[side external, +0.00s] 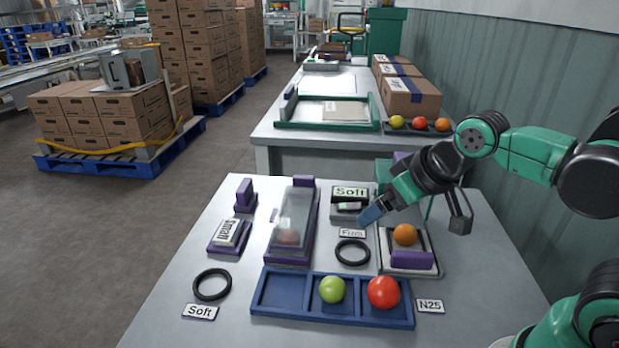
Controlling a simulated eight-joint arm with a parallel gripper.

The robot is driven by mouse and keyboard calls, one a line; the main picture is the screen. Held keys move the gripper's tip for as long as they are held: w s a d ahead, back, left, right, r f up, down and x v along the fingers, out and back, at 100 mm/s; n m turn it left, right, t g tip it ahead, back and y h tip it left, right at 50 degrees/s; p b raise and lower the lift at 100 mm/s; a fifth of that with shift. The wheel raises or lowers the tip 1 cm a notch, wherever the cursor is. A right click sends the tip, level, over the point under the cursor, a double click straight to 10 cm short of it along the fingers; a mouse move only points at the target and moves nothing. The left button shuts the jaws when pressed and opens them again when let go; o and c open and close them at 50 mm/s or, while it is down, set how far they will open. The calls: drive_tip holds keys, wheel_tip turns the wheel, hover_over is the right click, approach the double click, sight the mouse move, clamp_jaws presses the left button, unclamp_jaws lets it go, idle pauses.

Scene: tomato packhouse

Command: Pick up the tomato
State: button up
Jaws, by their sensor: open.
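Three tomatoes are near the front of the table. A red tomato (383,292) sits in the right compartment of the blue tray (262,312), and a green tomato (332,289) sits in its middle compartment. An orange tomato (405,235) rests on a grey-framed stand (432,274) behind a purple block (411,259). My gripper (372,213) reaches in from the right, above the table. Its blue tip is left of the orange tomato and farther back than the blue tray. It is open, with no tomato seen in it; the far finger is hard to make out.
A clear-covered purple box (290,257) stands left of my gripper. The blue tray's left compartment is empty. A second table with cartons (410,97) is behind.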

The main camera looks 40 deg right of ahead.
sight(408, 227)
drive_tip(key=d+f+g, duration=0.1)
drive_tip(key=d+g, duration=0.1)
drive_tip(key=d, duration=0.1)
drive_tip(key=w+d+f+g, duration=0.1)
drive_tip(key=d+f+g, duration=0.1)
drive_tip(key=d, duration=0.1)
drive_tip(key=d+f+g, duration=0.1)
drive_tip(key=d+g, duration=0.1)
drive_tip(key=d, duration=0.1)
drive_tip(key=shift+w+d+f+m, duration=0.15)
drive_tip(key=shift+w+f+m, duration=0.15)
drive_tip(key=shift+w, duration=0.05)
drive_tip(key=shift+d+f+g, duration=0.15)
drive_tip(key=shift+f+g, duration=0.05)
drive_tip(key=shift+g, duration=0.2)
drive_tip(key=shift+f, duration=2.8)
drive_tip(key=shift+c, duration=0.3)
drive_tip(key=c, duration=0.9)
